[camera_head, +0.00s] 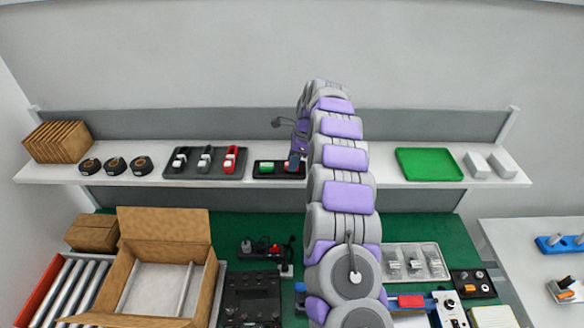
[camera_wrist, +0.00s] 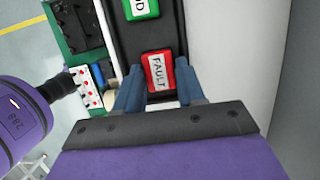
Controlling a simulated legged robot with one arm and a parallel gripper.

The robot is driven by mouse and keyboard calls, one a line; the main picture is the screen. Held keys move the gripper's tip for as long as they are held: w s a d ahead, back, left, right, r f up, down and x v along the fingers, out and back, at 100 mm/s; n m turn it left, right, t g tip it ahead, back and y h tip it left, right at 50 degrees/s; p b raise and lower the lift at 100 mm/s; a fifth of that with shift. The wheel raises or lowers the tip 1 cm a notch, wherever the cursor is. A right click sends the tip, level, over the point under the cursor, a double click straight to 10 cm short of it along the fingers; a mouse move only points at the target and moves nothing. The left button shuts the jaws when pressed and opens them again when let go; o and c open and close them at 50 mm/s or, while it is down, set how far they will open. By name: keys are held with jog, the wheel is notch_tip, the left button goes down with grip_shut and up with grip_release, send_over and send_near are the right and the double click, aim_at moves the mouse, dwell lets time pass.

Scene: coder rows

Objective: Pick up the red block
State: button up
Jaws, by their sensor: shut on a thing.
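The red block (camera_wrist: 157,72), labelled "FAULT", sits between the two blue fingers of my gripper (camera_wrist: 158,84) in the wrist view. My gripper is shut on it. The block is over a black tray (camera_wrist: 146,37), and I cannot tell whether it still touches the tray. A green block (camera_wrist: 141,9) with a partly cut-off label lies farther along the same tray. In the head view the tray (camera_head: 258,174) is on the white shelf, with the green block (camera_head: 267,167) at its left. My gripper (camera_head: 294,162) is at its right end, largely hiding the red block.
A dark tray of staplers (camera_head: 205,162), tape rolls (camera_head: 115,165) and brown boxes (camera_head: 57,142) stand to the left on the shelf. A green tray (camera_head: 429,164) is at the right. The grey back panel (camera_head: 220,125) rises behind; an open carton (camera_head: 165,255) is below.

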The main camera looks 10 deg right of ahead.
jog(key=shift+s+f+g, duration=0.3)
jog(key=shift+s+f, duration=0.15)
jog(key=shift+f, duration=0.3)
jog(key=shift+c, duration=0.4)
jog(key=shift+s+a, duration=0.1)
jog(key=shift+s, duration=0.15)
jog(key=shift+c, duration=0.2)
jog(key=shift+w, duration=0.1)
jog(key=shift+r, duration=0.2)
jog(key=shift+w+r, duration=0.25)
jog(key=shift+r, duration=0.2)
notch_tip(320, 180, up, 3)
jog(key=shift+w+a+f, duration=0.1)
jog(key=shift+f, duration=0.05)
jog(key=shift+r, duration=0.25)
jog(key=shift+s+r, duration=0.15)
jog(key=shift+s, duration=0.8)
jog(key=s+a+r+b, duration=0.1)
jog(key=s+a, duration=0.1)
jog(key=s, duration=1.2)
jog(key=shift+b, duration=0.35)
